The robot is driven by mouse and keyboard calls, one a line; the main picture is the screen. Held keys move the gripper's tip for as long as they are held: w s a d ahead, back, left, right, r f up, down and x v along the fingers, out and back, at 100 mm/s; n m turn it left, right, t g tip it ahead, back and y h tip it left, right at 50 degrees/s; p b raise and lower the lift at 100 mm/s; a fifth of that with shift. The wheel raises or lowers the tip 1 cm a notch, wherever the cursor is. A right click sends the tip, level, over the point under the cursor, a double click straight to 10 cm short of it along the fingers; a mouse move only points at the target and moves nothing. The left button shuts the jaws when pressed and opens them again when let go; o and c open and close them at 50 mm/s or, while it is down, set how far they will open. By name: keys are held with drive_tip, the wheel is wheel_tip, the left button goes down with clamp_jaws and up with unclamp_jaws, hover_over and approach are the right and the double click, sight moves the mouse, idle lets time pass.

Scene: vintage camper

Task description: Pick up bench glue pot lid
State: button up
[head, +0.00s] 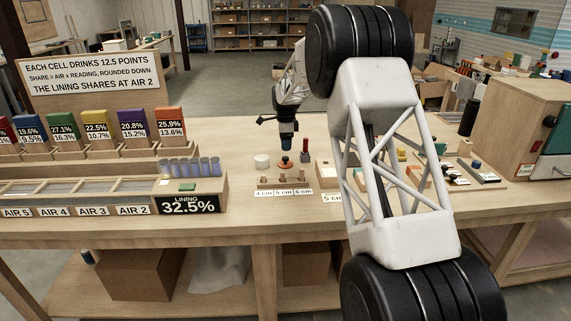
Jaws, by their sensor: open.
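A small reddish-brown round piece with a dark knob (285,165), which looks like the glue pot lid, lies on the wooden bench. My gripper (286,149) points down just above it and is open. A gap seems to show between the gripper and the lid. A white round pot or cup (262,161) stands just left of the lid; I cannot tell whether it is the glue pot.
A wooden peg block (283,180) with centimetre labels is in front. A rack with tubes and a "32.5%" sign (188,206) stands left. My arm hides part of the bench to the right.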

sight(286, 157)
drive_tip(key=shift+f, duration=1.25)
drive_tip(key=shift+f, duration=0.1)
drive_tip(key=shift+f, duration=2.5)
drive_tip(key=c, duration=1)
drive_tip(key=shift+r, duration=0.1)
drive_tip(key=shift+r, duration=4.9)
drive_tip(key=shift+a, duration=0.1)
